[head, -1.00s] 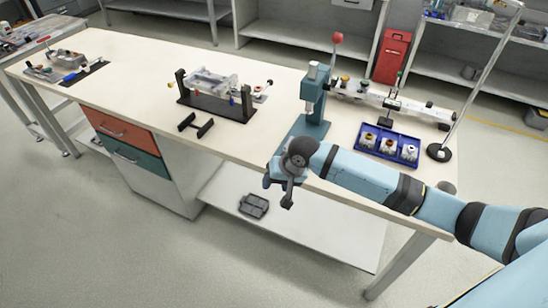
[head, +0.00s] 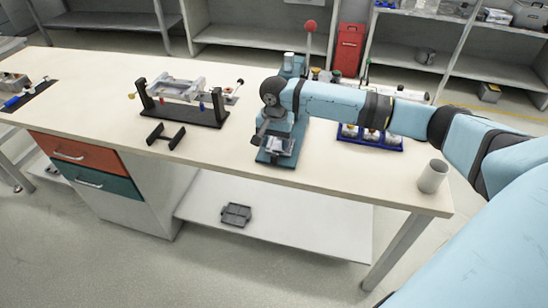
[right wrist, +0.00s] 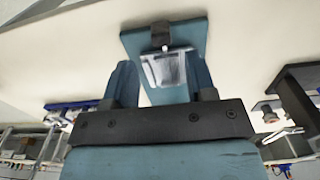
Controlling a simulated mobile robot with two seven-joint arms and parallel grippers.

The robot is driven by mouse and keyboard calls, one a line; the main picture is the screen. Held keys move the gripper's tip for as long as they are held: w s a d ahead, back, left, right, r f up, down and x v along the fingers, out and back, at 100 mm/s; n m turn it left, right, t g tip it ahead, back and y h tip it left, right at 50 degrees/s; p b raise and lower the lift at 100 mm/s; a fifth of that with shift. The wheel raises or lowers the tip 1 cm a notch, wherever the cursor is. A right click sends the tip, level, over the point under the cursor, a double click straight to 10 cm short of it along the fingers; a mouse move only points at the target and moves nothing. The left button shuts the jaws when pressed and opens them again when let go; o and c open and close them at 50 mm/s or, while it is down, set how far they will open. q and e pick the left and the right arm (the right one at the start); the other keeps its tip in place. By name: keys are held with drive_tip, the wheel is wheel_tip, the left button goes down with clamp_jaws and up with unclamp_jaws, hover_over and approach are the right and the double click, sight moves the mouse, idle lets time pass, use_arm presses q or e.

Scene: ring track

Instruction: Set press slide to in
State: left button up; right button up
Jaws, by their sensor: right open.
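My left gripper is not in view.
A black stand with a clear fixture (head: 180,90) and a small black bracket (head: 166,136) stand left of the press. A grey cup (head: 432,176) stands near the right corner. The table front between is clear.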

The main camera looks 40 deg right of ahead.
sight(274, 155)
wheel_tip(274, 155, down, 5)
drive_tip(key=shift+r, duration=0.1)
drive_tip(key=shift+f, duration=0.9)
